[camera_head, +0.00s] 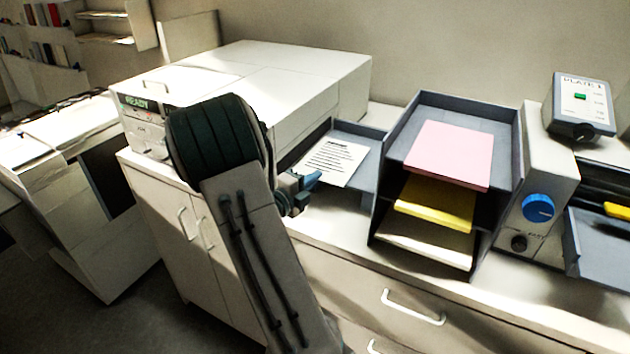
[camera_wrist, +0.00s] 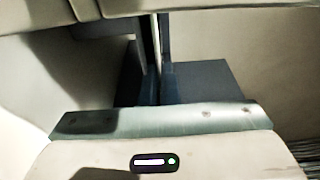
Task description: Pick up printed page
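The printed page (camera_head: 334,161), white with dark lines of text, shows in the head view at the grey output tray (camera_head: 371,172) beside the printer. Whether it rests flat or is slightly raised is unclear. My gripper (camera_head: 308,180) is at the page's near left edge, and a blue fingertip overlaps that edge in the picture. In the wrist view, my gripper's dark blue fingers (camera_wrist: 159,75) stand close together with a narrow pale strip between them. I cannot tell whether that strip is paper or background. The page is not clearly recognisable in the wrist view.
The white printer (camera_head: 250,80) with a green READY display stands behind my arm. A grey tiered tray (camera_head: 391,190) with pink, yellow and cream paper stands just right of the page. Further right is a machine with a blue knob (camera_head: 538,208). Bare counter shows in front.

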